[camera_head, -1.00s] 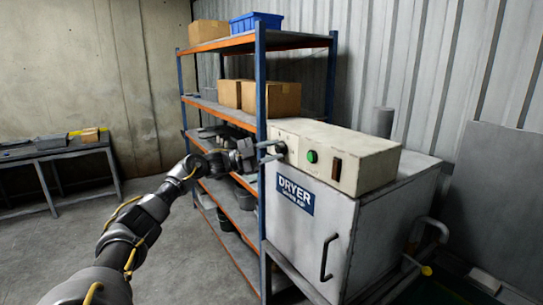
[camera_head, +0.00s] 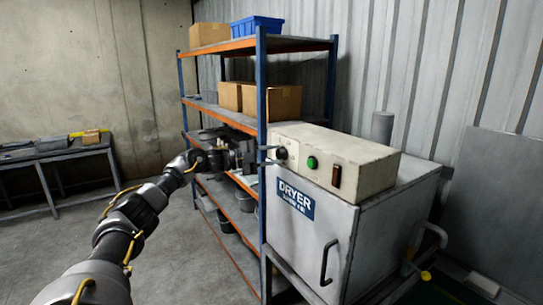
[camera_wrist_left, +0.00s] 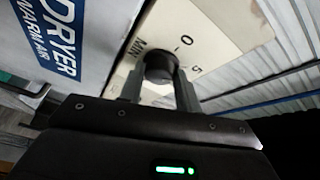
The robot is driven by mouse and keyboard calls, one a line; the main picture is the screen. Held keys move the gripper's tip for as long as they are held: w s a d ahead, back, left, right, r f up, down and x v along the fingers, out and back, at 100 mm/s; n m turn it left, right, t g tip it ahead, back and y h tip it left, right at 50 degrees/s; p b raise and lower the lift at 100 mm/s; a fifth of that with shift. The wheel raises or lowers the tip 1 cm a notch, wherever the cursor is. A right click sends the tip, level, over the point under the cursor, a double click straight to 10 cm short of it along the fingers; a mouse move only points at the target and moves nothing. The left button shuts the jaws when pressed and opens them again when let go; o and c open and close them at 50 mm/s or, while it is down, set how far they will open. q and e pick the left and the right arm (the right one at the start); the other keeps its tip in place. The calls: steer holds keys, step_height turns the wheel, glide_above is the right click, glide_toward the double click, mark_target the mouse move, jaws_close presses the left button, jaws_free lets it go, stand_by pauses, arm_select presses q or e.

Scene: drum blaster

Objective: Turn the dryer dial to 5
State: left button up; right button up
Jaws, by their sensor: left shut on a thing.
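The dryer (camera_head: 310,240) is a light grey cabinet with a blue "DRYER" label and a cream control box (camera_head: 345,160) on top. The dark round dial (camera_head: 282,153) is at the left end of the box's front. My left gripper (camera_head: 270,155) reaches it from the left. In the left wrist view, the gripper's two fingers (camera_wrist_left: 160,88) are shut on the dial (camera_wrist_left: 160,66), one on each side. The panel (camera_wrist_left: 205,35) shows "0", "5" and "MIN" beside the dial. The dial's pointer mark cannot be made out. My right gripper is not in view.
A green button (camera_head: 312,162) and a dark switch (camera_head: 336,176) sit right of the dial. A blue and orange shelf rack (camera_head: 262,90) with boxes stands close behind the gripper. A dark table (camera_head: 55,158) is at the far left. The floor between is clear.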

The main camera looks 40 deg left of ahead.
arm_select(q)
steer(key=o, duration=1)
steer(key=shift+w+d, duration=0.15)
steer(key=shift+w, duration=0.05)
steer(key=shift+c, duration=0.2)
steer(key=shift+s+a+f+b, duration=0.15)
steer(key=shift+s+a+b, duration=0.15)
steer(key=shift+s+a, duration=0.05)
steer(key=b+v, duration=0.4)
steer(key=v, duration=0.6)
